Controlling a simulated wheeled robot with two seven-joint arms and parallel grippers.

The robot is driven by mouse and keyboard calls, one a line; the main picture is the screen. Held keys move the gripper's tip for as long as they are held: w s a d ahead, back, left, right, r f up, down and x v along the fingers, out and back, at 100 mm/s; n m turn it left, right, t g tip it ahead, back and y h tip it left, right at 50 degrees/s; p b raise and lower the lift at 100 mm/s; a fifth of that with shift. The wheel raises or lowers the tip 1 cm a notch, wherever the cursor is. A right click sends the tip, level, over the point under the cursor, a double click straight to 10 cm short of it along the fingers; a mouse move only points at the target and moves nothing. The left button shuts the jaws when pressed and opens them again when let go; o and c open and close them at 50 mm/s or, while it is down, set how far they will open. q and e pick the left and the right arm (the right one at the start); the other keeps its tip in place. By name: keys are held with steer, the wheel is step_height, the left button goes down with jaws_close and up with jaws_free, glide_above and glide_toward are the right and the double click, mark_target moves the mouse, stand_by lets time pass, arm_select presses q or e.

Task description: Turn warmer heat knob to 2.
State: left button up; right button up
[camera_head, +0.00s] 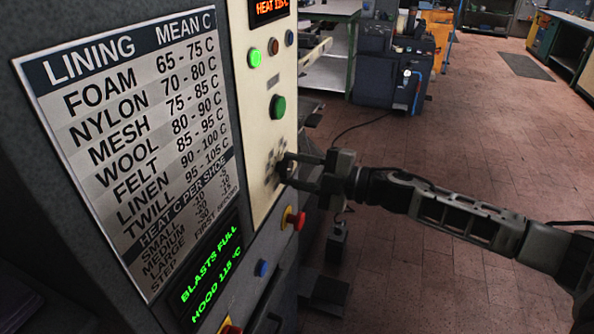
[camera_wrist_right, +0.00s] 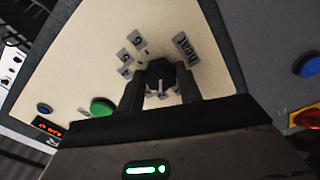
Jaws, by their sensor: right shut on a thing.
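The dark heat knob (camera_head: 283,165) is on the cream panel of the machine, with small grey number labels around it. My right gripper (camera_head: 296,169) reaches in from the right and is shut on the knob. In the right wrist view the knob (camera_wrist_right: 159,73) sits between the two dark fingers of the right gripper (camera_wrist_right: 160,88). Some tags are hidden by the fingers, and I cannot tell which number the knob points to. My left gripper is not in view.
A lit green lamp (camera_head: 254,58) and a green button (camera_head: 278,106) are above the knob. A red button on a yellow base (camera_head: 294,219) and a blue button (camera_head: 262,268) are below. The lining chart (camera_head: 135,140) is at the left. Open tiled floor lies right.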

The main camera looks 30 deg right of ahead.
stand_by(0.4)
steer(key=o, duration=1)
steer(key=shift+s, duration=0.1)
steer(key=shift+s+d+f, duration=0.1)
steer(key=shift+s+d, duration=0.15)
steer(key=v, duration=1.5)
